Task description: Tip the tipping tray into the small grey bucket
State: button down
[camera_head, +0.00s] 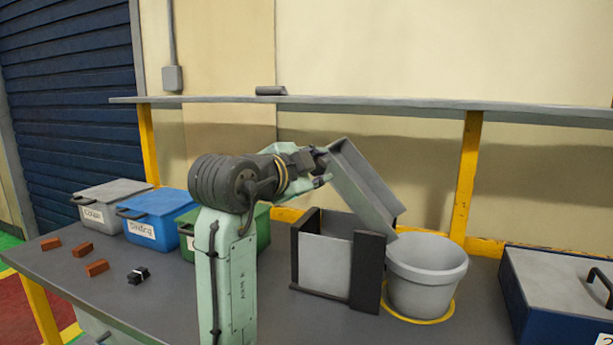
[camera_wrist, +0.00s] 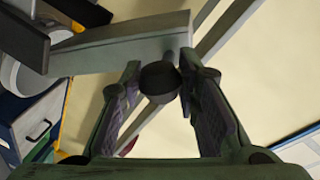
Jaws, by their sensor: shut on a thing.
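The tipping tray (camera_head: 368,185) is a long grey open trough, held up and steeply tilted with its low end to the right. That low end is just above the left rim of the small grey bucket (camera_head: 427,277), which stands upright. My gripper (camera_head: 318,165) is shut on the dark round knob (camera_wrist: 159,80) at the tray's raised end. The tray's grey side (camera_wrist: 115,50) crosses the wrist view beyond the fingers. I cannot see what lies in the tray, and the bucket's bottom is hidden.
A box-like stand (camera_head: 325,262) with dark posts is under the tray, close left of the bucket. Grey (camera_head: 105,212), blue (camera_head: 160,222) and green bins stand left. A blue case (camera_head: 555,290) is right. Several small blocks lie front left. A shelf (camera_head: 370,104) runs behind.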

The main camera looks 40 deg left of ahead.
jog(key=shift+w+d+r+m, duration=0.2)
jog(key=shift+d+r+m, duration=0.4)
jog(key=shift+d, duration=0.3)
jog(key=shift+w+d+r+m, duration=0.2)
jog(key=shift+d+r+m, duration=0.35)
jog(key=shift+d, duration=0.4)
jog(key=c, duration=1.2)
grip_release()
jog(key=shift+g, duration=0.3)
jog(key=v, duration=1.2)
jog(key=shift+d+f, duration=0.1)
